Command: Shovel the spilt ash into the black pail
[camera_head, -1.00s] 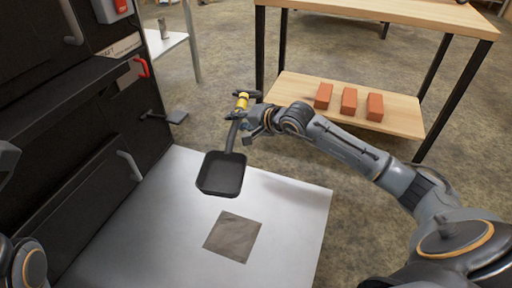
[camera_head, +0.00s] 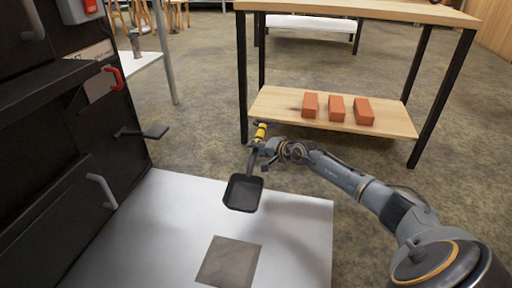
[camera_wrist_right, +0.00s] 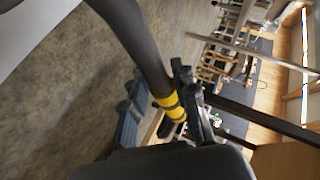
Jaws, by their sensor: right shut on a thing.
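A black shovel (camera_head: 243,194) with a square pan and a yellow band on its handle is in my right gripper (camera_head: 259,143). The gripper is shut on the handle at the yellow band, which also shows in the right wrist view (camera_wrist_right: 168,100). The pan hangs above the pale metal sheet (camera_head: 180,215) and looks empty. A flat grey-brown square patch (camera_head: 229,262) lies on the sheet, nearer than the pan. I cannot tell whether it is ash. I see no black pail. My left gripper is out of view.
A black evaporator front (camera_head: 60,150) with handles and a jutting lever (camera_head: 150,131) stands at the left.

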